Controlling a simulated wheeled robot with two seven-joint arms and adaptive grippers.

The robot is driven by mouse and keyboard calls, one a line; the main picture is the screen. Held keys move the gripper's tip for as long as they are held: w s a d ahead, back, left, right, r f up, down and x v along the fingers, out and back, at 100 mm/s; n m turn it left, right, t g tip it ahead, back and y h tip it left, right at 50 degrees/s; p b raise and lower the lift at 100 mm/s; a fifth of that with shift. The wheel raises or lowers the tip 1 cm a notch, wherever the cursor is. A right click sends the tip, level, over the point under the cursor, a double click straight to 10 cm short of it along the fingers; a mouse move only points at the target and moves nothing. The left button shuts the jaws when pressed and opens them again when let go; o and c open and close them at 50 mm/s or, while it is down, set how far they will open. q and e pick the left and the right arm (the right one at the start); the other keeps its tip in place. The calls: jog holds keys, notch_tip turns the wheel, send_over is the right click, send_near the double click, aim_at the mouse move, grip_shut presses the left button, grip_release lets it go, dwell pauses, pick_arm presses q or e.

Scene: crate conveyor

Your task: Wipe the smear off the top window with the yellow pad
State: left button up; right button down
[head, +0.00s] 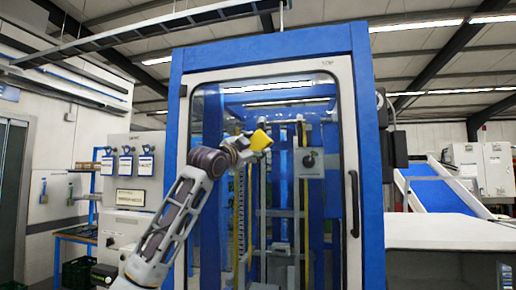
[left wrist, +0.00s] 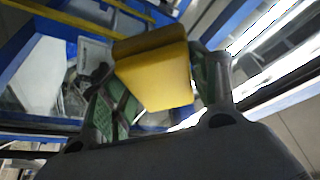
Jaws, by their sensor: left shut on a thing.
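The yellow pad (head: 260,140) is held by my left gripper (head: 250,144), in front of the upper part of the tall glazed window (head: 290,110) of the blue-framed cabinet. In the left wrist view the pad (left wrist: 155,75) sits between the two fingers of the left gripper (left wrist: 155,85), which are shut on it. I cannot tell whether the pad touches the glass. I cannot make out a smear in either view; reflections cover the upper glass. My right gripper is not in view.
The blue cabinet frame (head: 366,150) surrounds the white door, with a dark handle (head: 354,203) at its right. A white counter (head: 435,232) and a blue conveyor (head: 440,194) are at the right. Tags hang on a panel (head: 125,165) at the left.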

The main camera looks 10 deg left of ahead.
pick_arm(q)
jog(key=shift+a, duration=0.55)
jog(key=shift+w+a, duration=0.1)
jog(key=shift+a, duration=1.8)
jog(key=s+b, duration=0.2)
jog(key=s, duration=0.4)
jog(key=shift+b, duration=0.35)
jog(key=shift+s, duration=0.15)
jog(key=shift+s+a+b, duration=0.1)
jog(key=shift+s+b, duration=0.3)
jog(key=shift+s, duration=1)
